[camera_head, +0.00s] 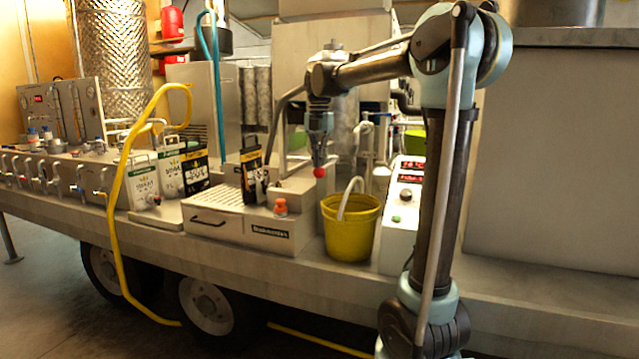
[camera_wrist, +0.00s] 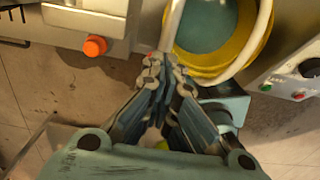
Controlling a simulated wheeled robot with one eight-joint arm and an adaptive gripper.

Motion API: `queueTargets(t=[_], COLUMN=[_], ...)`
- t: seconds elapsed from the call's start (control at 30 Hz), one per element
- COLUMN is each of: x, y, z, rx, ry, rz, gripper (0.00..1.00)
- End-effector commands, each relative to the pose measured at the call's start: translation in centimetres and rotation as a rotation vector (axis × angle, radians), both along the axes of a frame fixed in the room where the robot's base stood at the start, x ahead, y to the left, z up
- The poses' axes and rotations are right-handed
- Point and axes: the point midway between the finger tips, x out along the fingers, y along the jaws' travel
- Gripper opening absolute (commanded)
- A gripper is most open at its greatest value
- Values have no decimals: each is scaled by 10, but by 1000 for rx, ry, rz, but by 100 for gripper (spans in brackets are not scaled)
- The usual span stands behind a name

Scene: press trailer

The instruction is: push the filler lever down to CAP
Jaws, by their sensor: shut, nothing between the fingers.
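A red ball knob (camera_head: 319,172), which looks like the end of the filler lever, shows just below my gripper (camera_head: 319,158) in the head view. A small red patch also shows at my fingertips (camera_wrist: 156,62) in the wrist view. My gripper points down with its fingers together and nothing between them. I cannot tell whether it touches the knob. The lever's shaft and any CAP marking are not clearly visible. The steel filler box (camera_head: 240,232) stands to the left, with an orange knob (camera_head: 280,208) at its front right; that knob also shows in the wrist view (camera_wrist: 95,46).
A yellow bucket (camera_head: 350,238) with a pale handle stands right of the filler, close to my gripper. A control box (camera_head: 403,210) with red displays is beyond it. A yellow hose (camera_head: 116,215) hangs over the trailer's front edge.

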Motion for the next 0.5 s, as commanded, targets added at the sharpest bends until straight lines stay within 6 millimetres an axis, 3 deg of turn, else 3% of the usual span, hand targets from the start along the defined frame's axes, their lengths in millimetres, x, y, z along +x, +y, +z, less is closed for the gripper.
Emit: queueTargets(t=[0.5], x=[3], y=[-1], z=[-21], rx=[0], ry=[0], rz=[0], gripper=[0])
